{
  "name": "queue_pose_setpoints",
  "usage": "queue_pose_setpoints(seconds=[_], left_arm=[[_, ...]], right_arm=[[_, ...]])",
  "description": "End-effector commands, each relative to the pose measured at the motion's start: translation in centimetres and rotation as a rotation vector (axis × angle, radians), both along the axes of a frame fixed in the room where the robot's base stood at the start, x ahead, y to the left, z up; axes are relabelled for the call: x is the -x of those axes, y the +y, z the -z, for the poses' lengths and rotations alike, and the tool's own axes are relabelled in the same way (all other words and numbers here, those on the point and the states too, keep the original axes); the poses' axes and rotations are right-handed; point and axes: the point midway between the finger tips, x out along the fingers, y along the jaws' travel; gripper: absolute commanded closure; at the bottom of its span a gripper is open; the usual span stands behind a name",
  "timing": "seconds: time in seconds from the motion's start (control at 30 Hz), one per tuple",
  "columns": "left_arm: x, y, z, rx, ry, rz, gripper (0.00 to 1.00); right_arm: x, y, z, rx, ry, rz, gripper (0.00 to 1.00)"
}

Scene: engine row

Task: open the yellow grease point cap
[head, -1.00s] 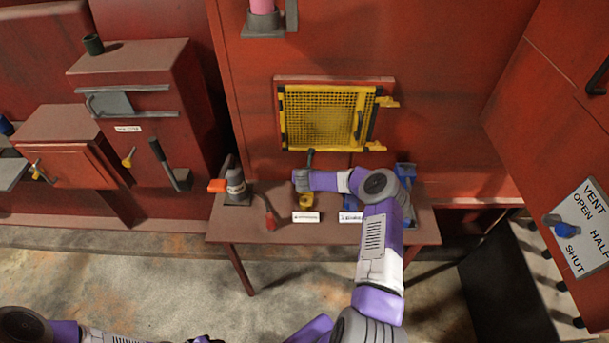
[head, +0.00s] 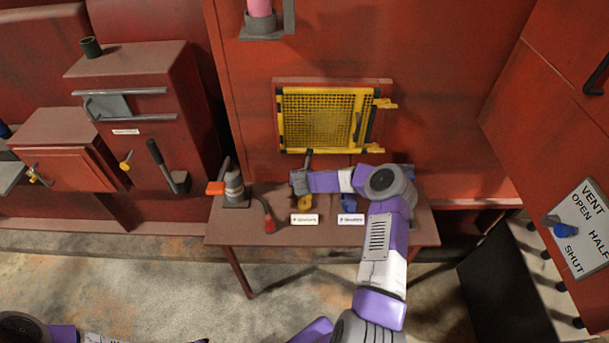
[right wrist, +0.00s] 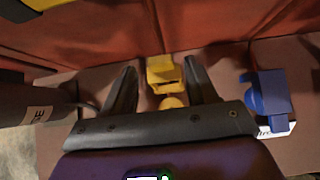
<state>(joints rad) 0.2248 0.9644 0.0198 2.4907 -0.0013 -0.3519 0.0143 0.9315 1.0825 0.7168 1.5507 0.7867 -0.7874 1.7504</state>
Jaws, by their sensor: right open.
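The yellow grease point (head: 305,201) sits on the red-brown bench, partly hidden by my right gripper in the head view. In the right wrist view the yellow grease point (right wrist: 160,72) shows as a blocky piece with a rounded yellow part in front. I cannot tell whether its cap is open or shut. My right gripper (head: 299,183) is over the bench beside it. In the right wrist view its dark fingers (right wrist: 162,74) are spread, with the yellow piece between and beyond them and gaps on both sides. My left gripper is not in view.
A blue fitting (right wrist: 268,93) stands to the right of the yellow one. A grey cylinder (head: 234,187) with an orange part and a red-tipped lever (head: 269,222) are to the left. A yellow mesh guard (head: 322,118) is on the wall behind.

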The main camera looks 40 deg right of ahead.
Motion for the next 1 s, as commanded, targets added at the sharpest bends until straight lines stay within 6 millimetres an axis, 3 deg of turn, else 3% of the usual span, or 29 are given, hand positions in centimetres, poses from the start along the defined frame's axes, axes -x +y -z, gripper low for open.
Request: queue_pose_setpoints(seconds=[0.3, 1.0], left_arm=[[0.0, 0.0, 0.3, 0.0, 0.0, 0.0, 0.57], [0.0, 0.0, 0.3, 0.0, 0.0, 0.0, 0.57]], right_arm=[[2.1, 1.5, -2.7, 0.002, -0.002, 0.001, 0.43], [2.3, 1.7, -3.0, 0.002, -0.002, 0.001, 0.43]])
